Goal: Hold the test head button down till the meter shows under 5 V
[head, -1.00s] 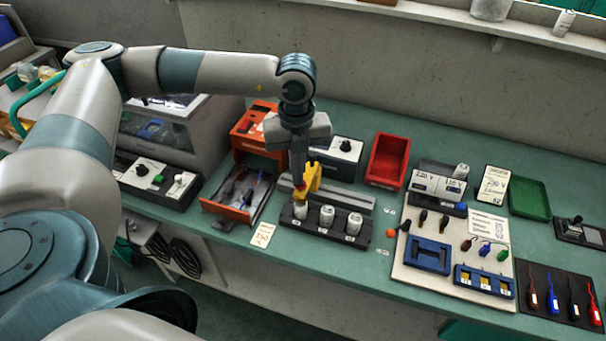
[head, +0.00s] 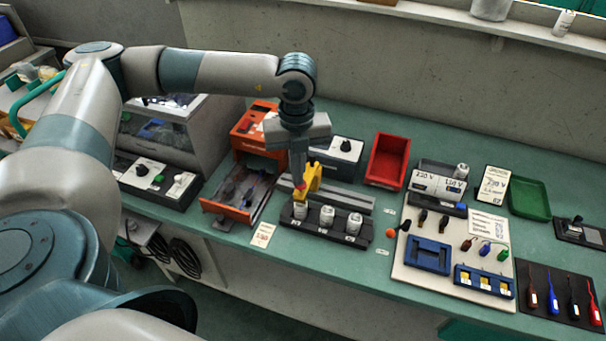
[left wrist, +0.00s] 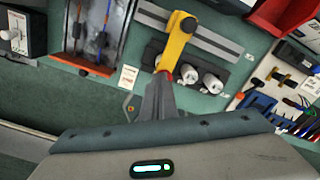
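The yellow test head (head: 313,180) stands over the left end of a dark rack (head: 325,232) holding white capped cylinders (head: 327,215). Its red button (head: 300,187) shows just below the fingertips of my left gripper (head: 299,178). The left wrist view also shows the yellow test head (left wrist: 178,40). There my left gripper (left wrist: 160,78) has its fingers together, pointing at the head's red end. They look in contact with the button, but the tips partly hide it. I see nothing held between them. I cannot make out a voltage reading. My right gripper is out of view.
An open orange drawer (head: 225,210) lies left of the rack. A dark box with a knob (head: 345,146) and a red bin (head: 388,160) stand behind. A pale board with blue holders (head: 428,255) lies to the right. A white tag (head: 263,235) lies in front.

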